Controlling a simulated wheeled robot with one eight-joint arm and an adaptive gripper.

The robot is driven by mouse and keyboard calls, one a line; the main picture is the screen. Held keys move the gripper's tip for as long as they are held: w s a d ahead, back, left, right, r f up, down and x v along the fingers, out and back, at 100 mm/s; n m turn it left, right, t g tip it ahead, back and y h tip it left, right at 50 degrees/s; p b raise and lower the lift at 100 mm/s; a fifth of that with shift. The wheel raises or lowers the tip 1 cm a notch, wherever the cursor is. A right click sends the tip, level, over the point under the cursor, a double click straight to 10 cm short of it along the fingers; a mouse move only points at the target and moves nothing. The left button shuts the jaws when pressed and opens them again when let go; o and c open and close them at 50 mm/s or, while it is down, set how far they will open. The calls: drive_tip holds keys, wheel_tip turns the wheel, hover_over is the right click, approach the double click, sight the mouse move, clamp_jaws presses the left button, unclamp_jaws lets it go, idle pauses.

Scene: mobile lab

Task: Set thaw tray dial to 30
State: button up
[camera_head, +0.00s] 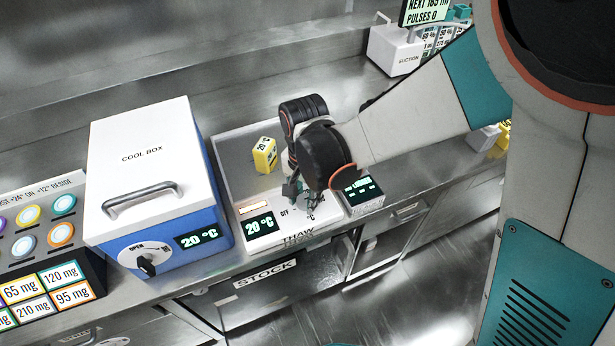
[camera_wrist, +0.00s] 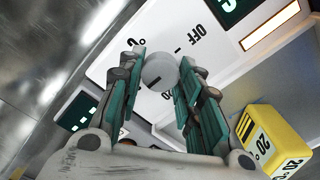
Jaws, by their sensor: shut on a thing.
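The thaw tray (camera_head: 226,165) stands right of the cool box, its white front panel (camera_head: 283,223) facing me. Its display (camera_head: 262,225) reads 20 °C, with a lit orange strip (camera_head: 255,206) above it. My gripper (camera_head: 301,192) points down at the panel and largely hides the dial in the head view. In the wrist view, the round grey dial (camera_wrist: 160,70) sits between the fingers of my gripper (camera_wrist: 158,72), which are shut on it. The OFF mark (camera_wrist: 194,40) and part of another mark show around the dial; its exact pointing is unclear.
A yellow block (camera_head: 265,155) labelled 20 °C stands in the tray. The closed cool box (camera_head: 145,190) is to the left, also reading 20 °C. A small dark-screened unit (camera_head: 363,192) sits close on the right. A suction unit (camera_head: 393,49) is behind.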

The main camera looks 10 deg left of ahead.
idle(0.3)
drive_tip(key=o, duration=1.1)
drive_tip(key=shift+c, duration=0.2)
